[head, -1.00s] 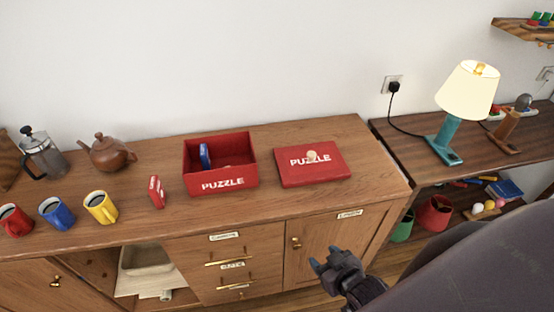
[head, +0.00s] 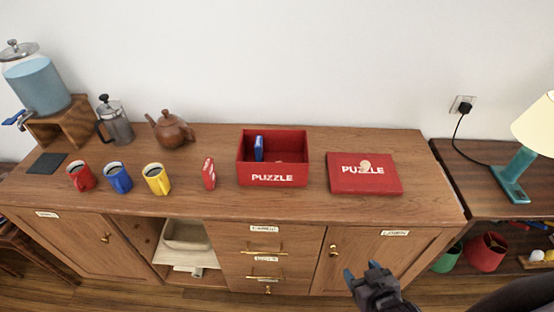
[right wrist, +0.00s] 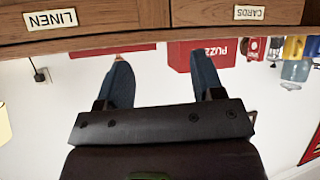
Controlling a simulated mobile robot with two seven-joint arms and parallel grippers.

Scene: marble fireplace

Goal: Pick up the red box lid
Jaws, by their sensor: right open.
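The red box lid (head: 350,183), marked PUZZLE, lies flat on the wooden cabinet top, with a small pale knob (head: 365,166) on it. The open red puzzle box (head: 272,180) stands to its left with a blue piece (head: 259,148) inside. My right gripper (head: 362,274) is open and empty, in front of the cabinet doors and below the lid, apart from it. In the right wrist view its two fingers (right wrist: 163,82) are spread, and the red box (right wrist: 180,57) shows upside down beyond them. My left gripper is not in view.
A red-and-white piece (head: 209,174), a yellow mug (head: 157,179), blue mug (head: 118,178) and red mug (head: 81,177) stand left of the box. A teapot (head: 172,131) and French press (head: 115,122) are behind. The cabinet's front edge lies between gripper and lid.

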